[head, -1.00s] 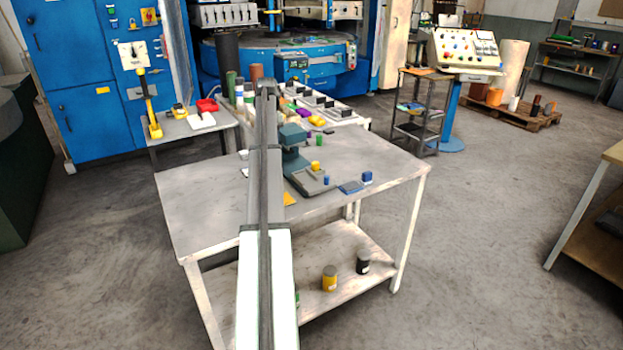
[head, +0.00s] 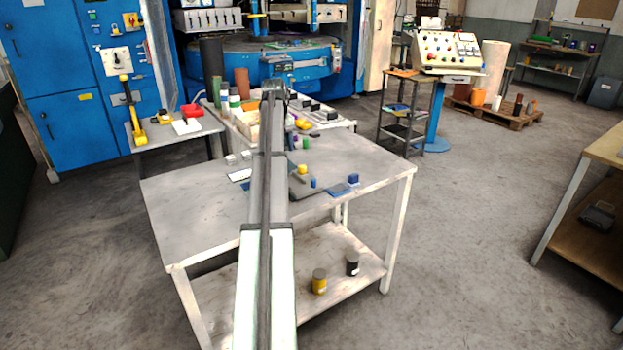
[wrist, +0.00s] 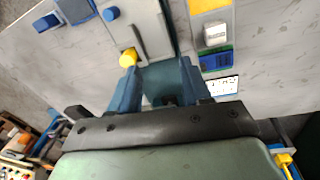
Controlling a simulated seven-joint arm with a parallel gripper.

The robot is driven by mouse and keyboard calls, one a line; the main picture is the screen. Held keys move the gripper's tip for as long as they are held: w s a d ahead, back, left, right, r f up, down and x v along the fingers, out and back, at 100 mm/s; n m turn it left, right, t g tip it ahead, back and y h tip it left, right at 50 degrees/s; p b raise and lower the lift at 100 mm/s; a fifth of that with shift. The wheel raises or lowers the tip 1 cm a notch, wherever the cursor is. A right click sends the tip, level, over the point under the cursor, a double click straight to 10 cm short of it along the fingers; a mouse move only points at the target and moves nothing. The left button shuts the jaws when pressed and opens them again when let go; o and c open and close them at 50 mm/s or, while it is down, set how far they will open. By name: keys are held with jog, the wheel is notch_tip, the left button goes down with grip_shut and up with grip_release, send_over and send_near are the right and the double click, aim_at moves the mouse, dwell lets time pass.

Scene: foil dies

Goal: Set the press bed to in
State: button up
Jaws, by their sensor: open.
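The press has a grey bed plate (head: 300,190) on the table, partly behind my arm in the head view. In the head view my arm hides my gripper and most of the press.
A blue pad (head: 339,190) and blue block (head: 354,179) lie right of the press. The table's right end (head: 385,170) is clear. Behind stands a bench with bottles and dies (head: 325,112). Jars (head: 319,283) stand on the lower shelf.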

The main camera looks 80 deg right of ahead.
aim_at(313, 180)
jog(key=s+a+m+g+h, duration=0.25)
jog(key=s+m, duration=0.45)
jog(key=m, duration=0.9)
jog(key=x, duration=1.3)
jog(key=shift+w+a+f, duration=0.1)
jog(key=shift+w, duration=0.1)
jog(key=shift+c, duration=0.4)
grip_shut()
